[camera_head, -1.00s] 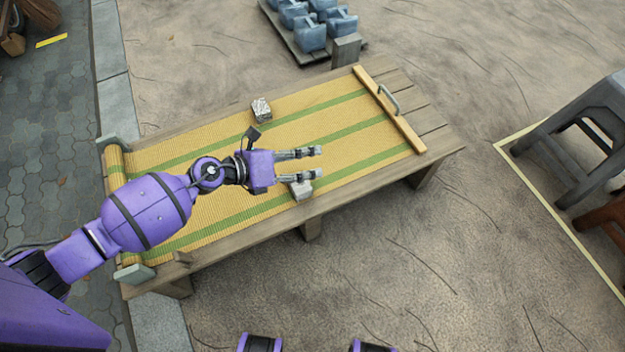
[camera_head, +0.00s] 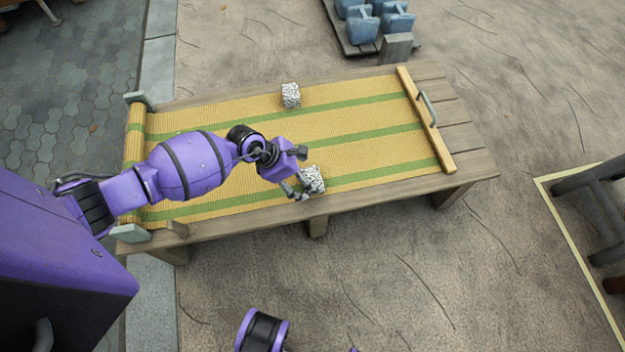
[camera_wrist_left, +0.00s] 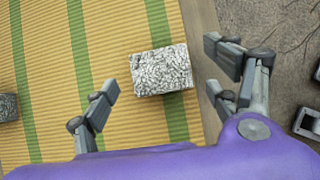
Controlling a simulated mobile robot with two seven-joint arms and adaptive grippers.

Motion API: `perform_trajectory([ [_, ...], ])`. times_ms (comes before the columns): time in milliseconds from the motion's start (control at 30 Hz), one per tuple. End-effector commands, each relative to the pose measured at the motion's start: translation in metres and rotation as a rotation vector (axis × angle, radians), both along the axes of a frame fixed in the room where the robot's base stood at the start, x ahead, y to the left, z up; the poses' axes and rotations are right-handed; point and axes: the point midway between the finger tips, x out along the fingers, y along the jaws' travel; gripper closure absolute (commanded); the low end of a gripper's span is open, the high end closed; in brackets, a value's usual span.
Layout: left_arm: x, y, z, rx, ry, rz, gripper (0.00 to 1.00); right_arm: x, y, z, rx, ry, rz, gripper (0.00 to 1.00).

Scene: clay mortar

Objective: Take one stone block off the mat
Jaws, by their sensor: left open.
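A yellow mat with green stripes (camera_head: 340,110) lies over a low wooden table. One speckled grey stone block (camera_head: 312,178) sits near the mat's front edge. A second stone block (camera_head: 290,95) sits near its back edge. My left gripper (camera_head: 297,190) is at the front block, its fingers pointing down toward it. In the left wrist view the front block (camera_wrist_left: 162,70) lies ahead of and between the spread, empty fingers (camera_wrist_left: 168,90). Another block (camera_wrist_left: 8,107) is cut off at that view's left edge. My right gripper is not in view.
A wooden bar with a handle (camera_head: 427,118) crosses the mat's right end, with bare table planks (camera_head: 455,115) beyond. Blue-grey blocks on a pallet (camera_head: 365,25) stand behind the table. A dark stool (camera_head: 605,210) stands at the right. Sandy ground in front is mostly clear.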

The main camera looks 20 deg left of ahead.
Motion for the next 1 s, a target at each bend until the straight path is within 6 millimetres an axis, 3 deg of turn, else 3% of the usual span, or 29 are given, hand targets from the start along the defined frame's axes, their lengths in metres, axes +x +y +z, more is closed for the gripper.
perform_trajectory([
  [33, 0.002, -0.005, -0.011, -0.003, 0.004, 0.000, 0.19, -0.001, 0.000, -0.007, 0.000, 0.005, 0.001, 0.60],
  [200, 0.009, -0.014, -0.029, -0.002, 0.002, 0.001, 0.19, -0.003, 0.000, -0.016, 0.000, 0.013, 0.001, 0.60],
  [433, 0.010, -0.015, -0.028, -0.002, 0.001, 0.000, 0.21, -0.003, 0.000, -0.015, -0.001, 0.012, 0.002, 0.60],
  [900, 0.010, -0.015, -0.028, -0.002, 0.001, 0.001, 0.82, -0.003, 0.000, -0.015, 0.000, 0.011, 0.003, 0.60],
  [1000, 0.011, -0.015, -0.027, -0.003, -0.001, 0.001, 0.83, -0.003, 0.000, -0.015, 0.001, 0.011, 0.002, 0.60],
])
